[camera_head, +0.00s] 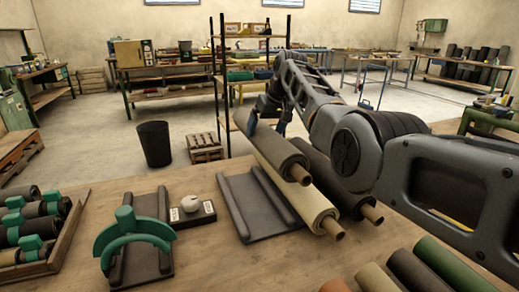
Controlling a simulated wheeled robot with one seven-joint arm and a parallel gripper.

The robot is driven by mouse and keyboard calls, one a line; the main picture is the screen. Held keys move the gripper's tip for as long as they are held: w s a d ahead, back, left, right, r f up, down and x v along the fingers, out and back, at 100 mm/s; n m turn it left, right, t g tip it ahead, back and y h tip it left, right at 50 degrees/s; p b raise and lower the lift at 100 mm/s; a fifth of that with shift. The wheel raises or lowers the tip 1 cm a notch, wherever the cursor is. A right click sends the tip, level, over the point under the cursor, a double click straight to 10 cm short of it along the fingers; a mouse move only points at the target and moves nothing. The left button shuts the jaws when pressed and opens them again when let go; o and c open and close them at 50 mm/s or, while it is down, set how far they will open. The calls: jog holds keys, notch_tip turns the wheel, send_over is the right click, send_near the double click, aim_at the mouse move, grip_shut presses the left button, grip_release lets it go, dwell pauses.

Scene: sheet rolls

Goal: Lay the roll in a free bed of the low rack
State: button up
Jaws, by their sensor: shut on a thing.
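My gripper (278,118) is shut on a dark grey roll (273,148) with a copper-coloured core end. It holds the roll tilted in the picture, its near end towards the lower right; the fingertips are partly hidden by the roll. The low rack (256,208), dark grey with raised ridges, lies on the table below and left of the held roll. Its left bed, between two ridges, is empty. A cream roll (300,194) lies to the right of that bed, and a black roll (341,188) beside it. The held roll overlaps the cream roll's far end in view; the gap between them cannot be told.
A green arched piece (133,237) stands on another dark cradle (159,206) at left. A small block with a white knob (191,209) sits between the cradle and the rack. A tray of green-banded rolls (72,222) is far left. Several rolls (444,262) lie at front right.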

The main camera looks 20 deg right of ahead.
jog(key=shift+s+a+f+p, duration=0.4)
jog(key=shift+s+a+f, duration=0.9)
jog(key=shift+f, duration=0.35)
jog(key=shift+s+a+f+p, duration=0.35)
jog(key=shift+s+a+f, duration=0.9)
jog(key=shift+f, duration=0.35)
jog(key=shift+s+a+f+p, duration=0.4)
jog(key=shift+s+a+f, duration=0.75)
jog(key=shift+s+f, duration=0.4)
jog(key=shift+w+f, duration=0.15)
jog(key=shift+f, duration=0.15)
jog(key=o, duration=1.7)
jog(key=shift+f, duration=0.25)
jog(key=shift+r, duration=0.1)
jog(key=shift+s+r, duration=0.2)
jog(key=shift+r, duration=0.1)
jog(key=v, duration=1.1)
jog(key=shift+s+d+r, duration=0.1)
jog(key=shift+s+r, duration=0.05)
jog(key=shift+r, duration=0.05)
